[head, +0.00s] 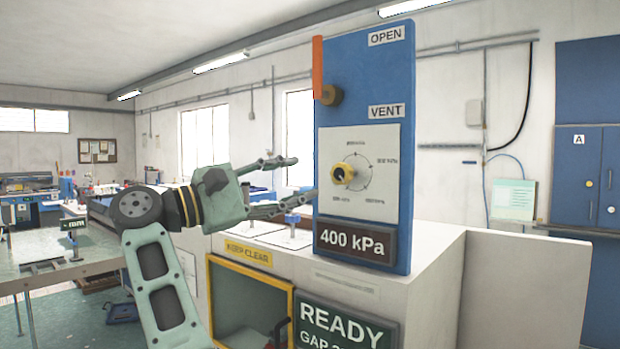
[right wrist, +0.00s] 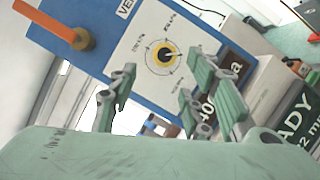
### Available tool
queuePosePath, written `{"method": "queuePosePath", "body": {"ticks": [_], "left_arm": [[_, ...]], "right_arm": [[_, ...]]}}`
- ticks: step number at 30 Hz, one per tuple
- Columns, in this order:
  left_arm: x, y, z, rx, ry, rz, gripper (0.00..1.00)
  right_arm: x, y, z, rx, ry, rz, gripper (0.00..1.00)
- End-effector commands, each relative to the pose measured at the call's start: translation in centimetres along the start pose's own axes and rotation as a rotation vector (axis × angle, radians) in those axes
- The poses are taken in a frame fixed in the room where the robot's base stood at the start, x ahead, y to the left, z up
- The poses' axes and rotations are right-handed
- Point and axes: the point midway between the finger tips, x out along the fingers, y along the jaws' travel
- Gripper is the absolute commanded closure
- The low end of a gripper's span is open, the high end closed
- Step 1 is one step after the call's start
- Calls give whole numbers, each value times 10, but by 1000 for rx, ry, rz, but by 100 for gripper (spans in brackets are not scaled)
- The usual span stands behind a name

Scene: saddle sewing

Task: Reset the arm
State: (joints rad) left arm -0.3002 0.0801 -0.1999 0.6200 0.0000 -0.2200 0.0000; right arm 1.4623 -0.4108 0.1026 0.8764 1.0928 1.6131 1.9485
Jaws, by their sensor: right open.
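My right gripper (head: 290,177) is open and empty, its fingers apart and pointing right toward the blue control panel (head: 365,292). In the right wrist view its fingers (right wrist: 168,97) spread in front of the panel, with nothing between them. The panel carries a yellow-black knob (head: 343,173) on a white dial, which also shows in the wrist view (right wrist: 165,56). An orange lever (head: 318,68) stands upright at the panel's upper left, near the OPEN label. A plate below the dial reads 400 kPa (head: 355,242). My left gripper is not in view.
The panel stands on a white cabinet (head: 430,262) with a yellow-framed opening marked KEEP CLEAR (head: 248,252). A dark READY display (head: 345,325) sits at its front. A work table (head: 95,250) stands at the left. Blue lockers (head: 590,160) are at the right.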

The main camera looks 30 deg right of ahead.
Motion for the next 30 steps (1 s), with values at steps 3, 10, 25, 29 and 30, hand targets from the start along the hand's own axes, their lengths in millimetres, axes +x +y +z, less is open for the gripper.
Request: {"method": "queuePosePath", "body": {"ticks": [3,10,25,29,30], "left_arm": [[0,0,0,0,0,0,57],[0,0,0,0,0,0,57],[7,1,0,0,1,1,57],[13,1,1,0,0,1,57],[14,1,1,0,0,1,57]], "right_arm": [[-6,0,0,0,-1,0,56],[-8,0,0,0,0,-1,56],[-12,-31,-60,-306,-44,182,56],[-32,-78,-139,-711,-105,437,56],[-40,-94,-162,-833,-126,517,56]]}}
